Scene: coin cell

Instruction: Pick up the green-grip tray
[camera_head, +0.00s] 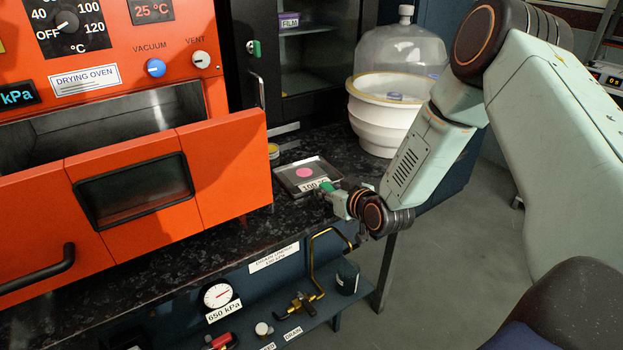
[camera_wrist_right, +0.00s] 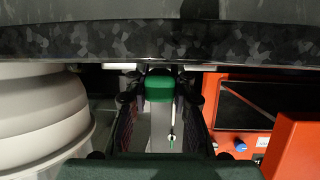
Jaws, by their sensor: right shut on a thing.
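The flat grey metal tray (camera_head: 290,180) is at the front part of the dark speckled counter, with a round pink disc (camera_head: 304,173) on it and a label reading about 100 on its near side. Its green grip (camera_head: 327,186) points toward my right gripper (camera_head: 333,196), which reaches in from the right. In the right wrist view the green grip (camera_wrist_right: 159,88) sits between the two dark fingers (camera_wrist_right: 160,115), and the gripper is shut on it. I cannot tell whether the tray touches the counter. My left gripper is not in view.
The orange drying oven (camera_head: 232,170) stands at the left, its front panel jutting over the counter (camera_head: 225,243). A white round vessel (camera_head: 383,125) and a clear dome (camera_head: 400,52) are behind at the right. A dark cabinet (camera_head: 310,85) with a green-handled latch (camera_head: 254,48) is at the back.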

